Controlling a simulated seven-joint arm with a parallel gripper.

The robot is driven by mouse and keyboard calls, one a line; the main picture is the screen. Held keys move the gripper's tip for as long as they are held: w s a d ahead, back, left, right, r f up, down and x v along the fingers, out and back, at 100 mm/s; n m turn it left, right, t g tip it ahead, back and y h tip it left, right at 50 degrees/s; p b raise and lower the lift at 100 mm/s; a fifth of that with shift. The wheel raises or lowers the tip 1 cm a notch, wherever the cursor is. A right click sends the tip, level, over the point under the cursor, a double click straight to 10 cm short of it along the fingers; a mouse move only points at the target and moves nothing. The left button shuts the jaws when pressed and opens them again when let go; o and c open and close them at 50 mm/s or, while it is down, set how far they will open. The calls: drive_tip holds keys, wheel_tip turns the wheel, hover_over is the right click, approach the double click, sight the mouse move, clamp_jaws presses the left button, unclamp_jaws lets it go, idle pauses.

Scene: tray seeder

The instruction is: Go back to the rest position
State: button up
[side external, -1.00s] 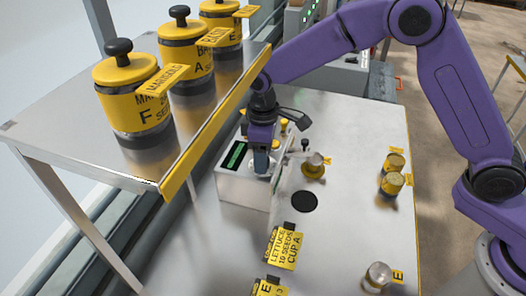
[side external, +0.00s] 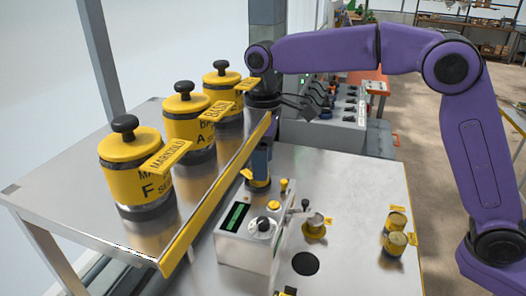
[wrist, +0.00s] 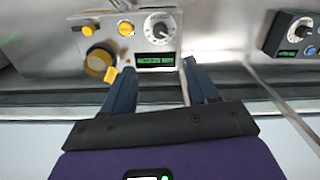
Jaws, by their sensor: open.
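My gripper (side external: 261,168) hangs pointing down behind the white control box, above the table beside the shelf's edge. In the wrist view my gripper (wrist: 158,66) has its two blue fingers spread apart with nothing between them. The control box (side external: 250,247) has a green display, a dial and yellow buttons. In the wrist view the box (wrist: 157,40) lies beyond the fingertips. A yellow round object (side external: 258,182) shows just below my gripper in the side view; I cannot tell the exact gap.
A metal shelf (side external: 70,178) at left carries yellow jars, one labelled Marigold (side external: 135,170). A small cup (side external: 314,226) stands right of the box, near a black disc (side external: 305,264). A grey machine (side external: 335,125) stands behind.

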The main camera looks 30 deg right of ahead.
drive_tip(key=shift+r, duration=0.75)
